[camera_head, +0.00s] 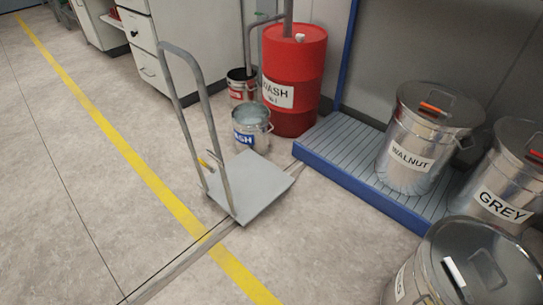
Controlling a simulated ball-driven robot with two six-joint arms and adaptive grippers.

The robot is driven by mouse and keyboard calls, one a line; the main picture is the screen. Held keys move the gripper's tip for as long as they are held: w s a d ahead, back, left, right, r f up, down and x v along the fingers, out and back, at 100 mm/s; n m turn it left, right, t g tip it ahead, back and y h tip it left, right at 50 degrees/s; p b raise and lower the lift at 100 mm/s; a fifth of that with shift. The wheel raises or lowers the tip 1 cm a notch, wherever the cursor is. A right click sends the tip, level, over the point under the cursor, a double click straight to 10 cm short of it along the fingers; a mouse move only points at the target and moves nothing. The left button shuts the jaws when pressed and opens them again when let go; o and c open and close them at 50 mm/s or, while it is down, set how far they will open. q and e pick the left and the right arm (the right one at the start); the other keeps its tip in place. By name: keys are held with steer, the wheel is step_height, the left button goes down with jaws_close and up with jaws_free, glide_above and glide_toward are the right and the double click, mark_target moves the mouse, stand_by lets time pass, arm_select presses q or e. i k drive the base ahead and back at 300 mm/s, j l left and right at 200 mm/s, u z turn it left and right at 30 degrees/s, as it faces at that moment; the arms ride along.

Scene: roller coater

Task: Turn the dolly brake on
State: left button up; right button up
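The dolly (250,187) is a flat grey platform cart with a tall looped grey handle (197,75) rising from its left end. It stands on the floor in the middle of the camera_head view. A small yellow piece (204,162) shows low between the handle's uprights; it may be the brake lever, but it is too small to tell its position. The wheels are mostly hidden under the platform. Neither of my grippers is in view.
A red WASH drum (294,62) and two buckets, one labelled (251,137), stand behind the dolly. A blue-edged grated platform (340,165) holds metal drums marked WALNUT (408,174) and GREY (491,190). Another drum (478,240) stands front right. Floor left of the dolly is clear, crossed by a yellow line (124,146).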

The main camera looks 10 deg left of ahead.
mark_target(203, 163)
steer(key=i+j+z, duration=0.15)
steer(key=j+z, duration=0.15)
steer(key=z, duration=0.15)
steer(key=i+j+z, duration=0.1)
steer(key=j+z, duration=0.65)
steer(key=z, duration=0.2)
steer(key=j+z, duration=0.45)
steer(key=k+j+z, duration=0.1)
steer(key=j+z, duration=0.2)
steer(key=z, duration=0.2)
